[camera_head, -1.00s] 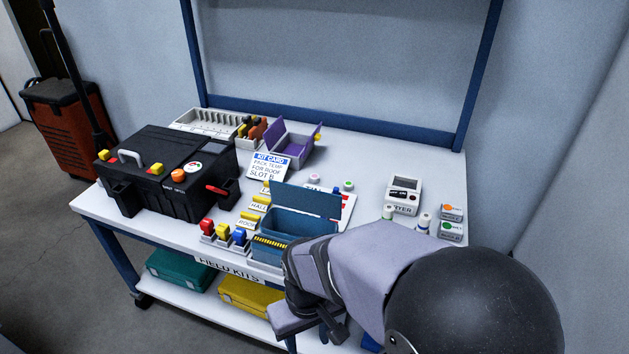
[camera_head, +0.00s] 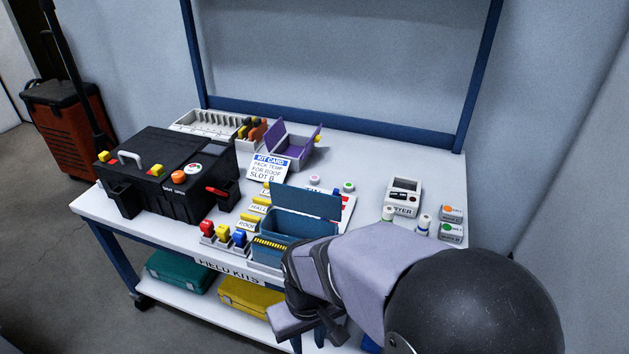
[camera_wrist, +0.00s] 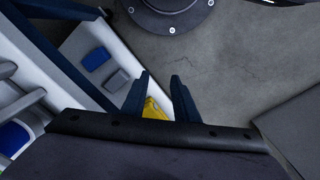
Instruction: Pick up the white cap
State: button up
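I cannot single out a plain white cap with certainty. Two small pale round pieces lie on the bench behind the blue box: one with a pinkish top (camera_head: 314,180) and one with a green top (camera_head: 348,187). Two small white bottles, a left one (camera_head: 388,213) and a right one (camera_head: 424,223), stand at the bench's right side. My gripper (camera_wrist: 160,78) is open in the wrist view, its dark fingers apart with nothing held between them. It points down past the bench's front edge, away from these pieces. My arm hides the bench's front right part.
An open blue box (camera_head: 305,202) stands close to my arm. A black case (camera_head: 165,180) fills the left. Below, the lower shelf holds a yellow case (camera_head: 250,296) and a green case (camera_head: 180,270).

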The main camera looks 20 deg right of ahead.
jog(key=w+r+m+t+y+p, duration=0.1)
jog(key=w+r+m+p, duration=0.2)
jog(key=w+r+p, duration=1.25)
jog(key=w+d+r+t+p, duration=0.2)
jog(key=w+d+r+t, duration=0.1)
jog(key=w+r, duration=0.45)
jog(key=n+t+h+b, duration=0.1)
jog(key=n+t+b, duration=0.2)
jog(key=b, duration=0.8)
send_over(315, 178)
jog(key=s, duration=0.5)
notch_tip(315, 178, down, 12)
jog(key=shift+s+r, duration=0.1)
jog(key=shift+r, duration=0.15)
jog(key=shift+d, duration=0.1)
jog(key=shift+b+x, duration=0.35)
jog(key=shift+x, duration=3.3)
jog(key=shift+r, duration=0.1)
